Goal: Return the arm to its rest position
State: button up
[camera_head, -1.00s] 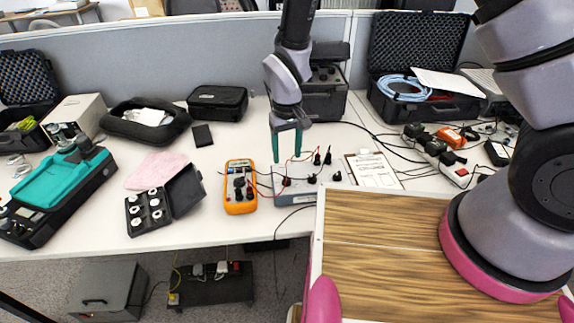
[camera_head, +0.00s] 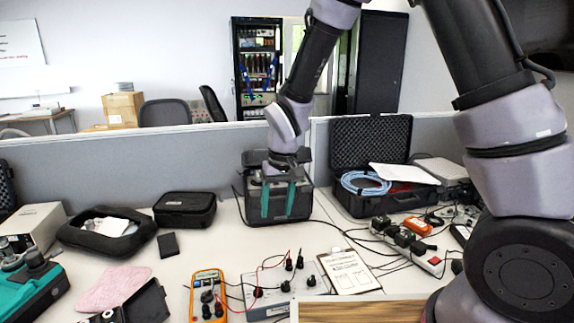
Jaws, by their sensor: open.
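My gripper (camera_head: 278,203) has two teal fingers pointing down, apart and with nothing between them. It hangs above the far part of the white table, in front of a black box-shaped device (camera_head: 262,176). My arm comes down from the top of the picture to it, with its thick lower links on the right. Below the gripper in the picture stand a grey test box (camera_head: 290,303) with black knobs and red leads, and an orange multimeter (camera_head: 207,296). The gripper appears apart from both.
An open black case (camera_head: 372,150) with a blue coiled cable (camera_head: 365,183) stands at the back right. A power strip (camera_head: 410,246), a clipboard (camera_head: 349,271) and a black pouch (camera_head: 185,209) lie on the table. A grey partition (camera_head: 150,160) runs behind.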

jog(key=d+r+m+t+y, duration=0.2)
jog(key=d+r+m+t, duration=0.15)
jog(key=d+r, duration=1.4)
jog(key=s+d+r+m+t+h, duration=0.1)
jog(key=s+d+r+m+t, duration=0.2)
jog(key=s+d+r, duration=0.6)
notch_tip(320, 180, up, 2)
jog(key=shift+s+d+m, duration=0.4)
jog(key=shift+d+m, duration=0.4)
jog(key=shift+m, duration=0.05)
